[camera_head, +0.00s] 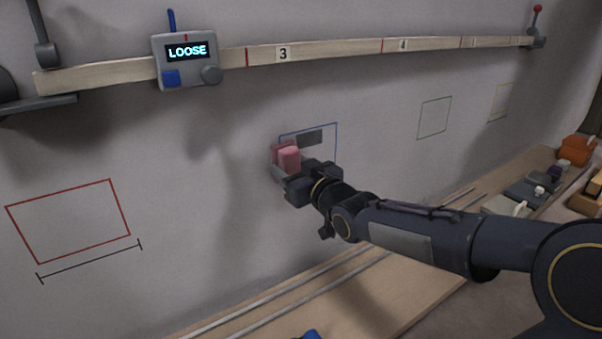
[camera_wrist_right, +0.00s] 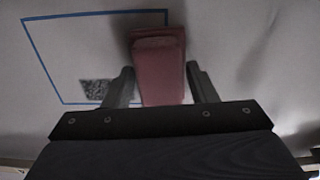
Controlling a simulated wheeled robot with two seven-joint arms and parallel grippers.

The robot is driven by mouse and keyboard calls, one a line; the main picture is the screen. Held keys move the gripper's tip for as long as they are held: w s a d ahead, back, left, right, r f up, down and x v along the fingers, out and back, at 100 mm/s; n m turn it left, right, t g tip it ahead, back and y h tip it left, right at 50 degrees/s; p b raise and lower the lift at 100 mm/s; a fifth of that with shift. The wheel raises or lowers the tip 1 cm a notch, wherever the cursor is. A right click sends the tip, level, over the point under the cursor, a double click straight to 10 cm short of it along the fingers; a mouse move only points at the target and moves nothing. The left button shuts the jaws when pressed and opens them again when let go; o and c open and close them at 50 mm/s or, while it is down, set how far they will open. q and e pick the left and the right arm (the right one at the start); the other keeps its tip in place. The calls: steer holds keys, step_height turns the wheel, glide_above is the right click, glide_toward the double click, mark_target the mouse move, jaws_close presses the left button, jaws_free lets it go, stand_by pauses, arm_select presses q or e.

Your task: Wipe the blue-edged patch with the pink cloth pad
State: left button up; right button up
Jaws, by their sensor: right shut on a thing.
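The blue-edged patch (camera_head: 329,146) is a rectangle outlined on the grey wall, with a dark grey smudge (camera_head: 309,137) inside it. My right gripper (camera_head: 287,172) is shut on the pink cloth pad (camera_head: 289,158) and holds it at the patch's left side in the head view. In the right wrist view the pad (camera_wrist_right: 158,70) sits between the two fingers, over one side edge of the blue outline (camera_wrist_right: 45,66). The smudge (camera_wrist_right: 95,89) lies beside a finger there. I cannot tell whether the pad touches the wall. My left gripper is not in view.
A red-edged rectangle (camera_head: 70,222) is on the wall at left. A wooden batten (camera_head: 330,50) runs above, carrying a box reading LOOSE (camera_head: 187,60). A bench (camera_head: 420,296) with rails lies below; an orange item (camera_head: 576,149) and other items are at right.

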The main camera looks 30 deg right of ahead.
mark_target(332, 139)
steer(key=shift+a, duration=0.25)
steer(key=shift+d+r+p, duration=0.1)
steer(key=shift+r+p, duration=0.45)
steer(key=shift+r, duration=0.45)
steer(key=shift+w+d, duration=0.1)
steer(key=shift+d, duration=0.45)
steer(key=shift+d+r+p, duration=0.2)
steer(key=shift+d+p, duration=0.5)
steer(key=shift+d, duration=0.05)
steer(key=shift+w+d+f+p, duration=0.1)
steer(key=shift+w+d+p, duration=0.05)
steer(key=shift+d+p, duration=0.85)
steer(key=shift+d+f, duration=0.25)
steer(key=shift+d, duration=0.45)
steer(key=shift+w+d+r+p, duration=0.1)
steer(key=shift+d+r+p, duration=0.05)
steer(key=shift+d+p, duration=0.7)
steer(key=shift+d, duration=0.55)
steer(key=shift+w+d+p, duration=0.1)
steer(key=shift+d+p, duration=0.9)
steer(key=shift+d, duration=0.55)
steer(key=shift+w+d+p, duration=0.15)
steer(key=shift+d+p, duration=0.35)
steer(key=shift+d, duration=0.9)
steer(key=o, duration=0.3)
steer(key=c, duration=0.3)
